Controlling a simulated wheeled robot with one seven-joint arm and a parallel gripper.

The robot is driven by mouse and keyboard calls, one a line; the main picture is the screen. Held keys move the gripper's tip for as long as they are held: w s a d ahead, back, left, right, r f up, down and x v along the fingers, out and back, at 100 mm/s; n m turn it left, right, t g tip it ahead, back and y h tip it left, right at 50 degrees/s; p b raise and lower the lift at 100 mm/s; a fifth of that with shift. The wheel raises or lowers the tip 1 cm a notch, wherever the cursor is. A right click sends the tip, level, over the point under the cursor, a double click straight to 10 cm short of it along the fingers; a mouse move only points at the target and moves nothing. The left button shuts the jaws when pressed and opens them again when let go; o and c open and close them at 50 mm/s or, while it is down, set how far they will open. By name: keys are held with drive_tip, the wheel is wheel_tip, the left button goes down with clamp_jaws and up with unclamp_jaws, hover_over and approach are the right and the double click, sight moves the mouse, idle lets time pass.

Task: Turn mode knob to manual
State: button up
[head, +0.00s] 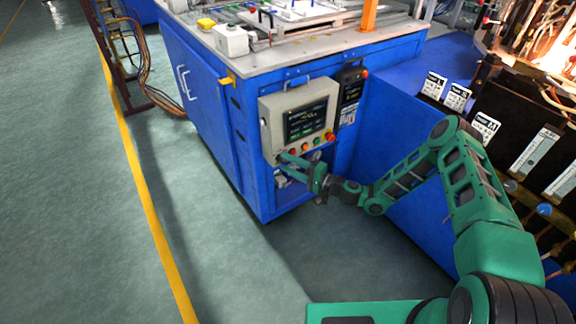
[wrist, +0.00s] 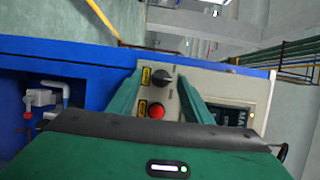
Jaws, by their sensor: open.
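The control panel (head: 298,120) is a beige box with a lit screen (head: 306,119) and a row of buttons, on the blue cabinet's side. My gripper (head: 284,161) is at the panel's lower left corner. In the wrist view, a black mode knob (wrist: 162,76) lies between the two green fingertips of my gripper (wrist: 160,77). The fingers are apart, with a gap on each side of the knob; contact cannot be seen. A yellow label (wrist: 146,76) is beside the knob. A red button (wrist: 156,111) is nearer the palm. In the head view my fingertips hide the knob.
A black device (head: 350,88) is mounted right of the panel. Pipe fittings (wrist: 45,100) sit in a recess of the blue cabinet (head: 208,110) near my gripper. Dark machinery (head: 520,130) stands at right.

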drive_tip(key=v, duration=1)
drive_tip(key=shift+d, duration=0.2)
drive_tip(key=shift+s, duration=0.1)
drive_tip(key=s+d+r+n+g+h, duration=0.3)
drive_tip(key=s+d+r+g+h, duration=0.25)
drive_tip(key=s+d+r, duration=0.55)
drive_tip(key=s+d+r+n+g+h, duration=0.35)
drive_tip(key=s+d+r+h, duration=0.45)
drive_tip(key=d, duration=0.5)
drive_tip(key=s+d+r+m, duration=0.3)
drive_tip(key=s+r, duration=0.4)
drive_tip(key=s, duration=0.4)
drive_tip(key=s+d+r+m+h, duration=0.1)
drive_tip(key=s+d+r+m, duration=0.2)
drive_tip(key=s+r, duration=0.4)
drive_tip(key=s+d, duration=0.1)
drive_tip(key=s, duration=0.3)
drive_tip(key=shift+d+r+g, duration=0.15)
drive_tip(key=shift+d+g, duration=0.25)
